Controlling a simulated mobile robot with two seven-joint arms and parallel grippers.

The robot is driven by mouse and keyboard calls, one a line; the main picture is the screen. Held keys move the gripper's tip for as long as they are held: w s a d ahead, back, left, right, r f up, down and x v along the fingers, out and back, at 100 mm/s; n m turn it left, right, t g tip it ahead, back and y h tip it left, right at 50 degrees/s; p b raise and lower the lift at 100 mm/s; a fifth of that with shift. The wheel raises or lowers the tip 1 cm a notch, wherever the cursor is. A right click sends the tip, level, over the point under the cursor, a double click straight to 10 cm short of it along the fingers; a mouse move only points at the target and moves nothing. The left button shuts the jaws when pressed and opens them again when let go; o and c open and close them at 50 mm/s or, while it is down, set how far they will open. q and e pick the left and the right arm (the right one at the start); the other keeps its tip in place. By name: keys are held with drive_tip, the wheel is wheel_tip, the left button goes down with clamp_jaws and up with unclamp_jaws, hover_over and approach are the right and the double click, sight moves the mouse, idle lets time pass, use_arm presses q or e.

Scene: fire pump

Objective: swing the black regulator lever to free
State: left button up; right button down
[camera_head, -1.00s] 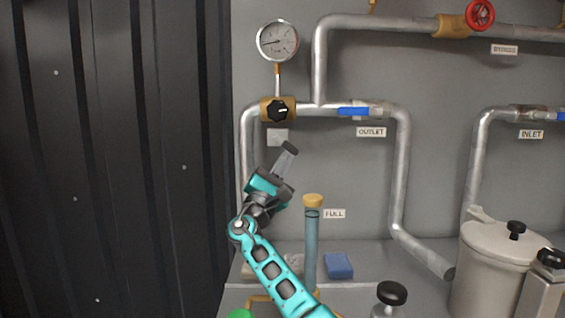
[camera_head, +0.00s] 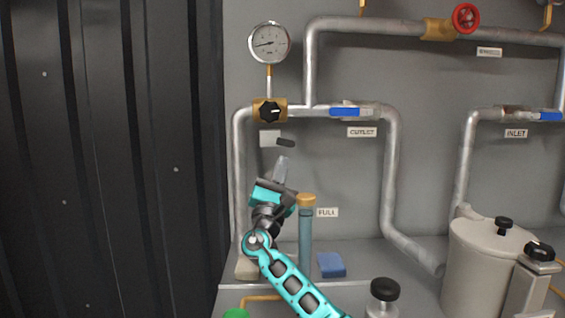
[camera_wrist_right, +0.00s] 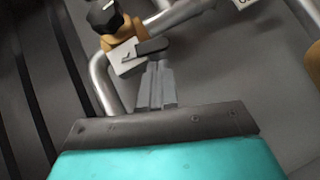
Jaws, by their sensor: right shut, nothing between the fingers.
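The black regulator lever (camera_head: 270,111) looks like a knob with a pale pointer mark. It sits on a brass body (camera_head: 283,103) under the round gauge. It also shows at the upper left of the right wrist view (camera_wrist_right: 104,16). My right gripper (camera_head: 286,142) is shut and empty, pointing up. Its dark fingertips are below and slightly right of the lever, apart from it. In the right wrist view the fingertips (camera_wrist_right: 152,47) overlap the edge of a small pale plate (camera_wrist_right: 128,58); I cannot tell if they touch it. My left gripper is out of view.
A gauge (camera_head: 268,43) stands above the lever. The blue outlet handle (camera_head: 351,112) lies to its right on the pipe. A blue-grey cylinder with a yellow cap (camera_head: 306,200) stands close right of my arm. A dark ribbed wall (camera_head: 120,160) is at left.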

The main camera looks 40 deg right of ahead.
drive_tip(key=v, duration=0.5)
drive_tip(key=shift+a, duration=0.1)
drive_tip(key=shift+r, duration=0.1)
idle(0.3)
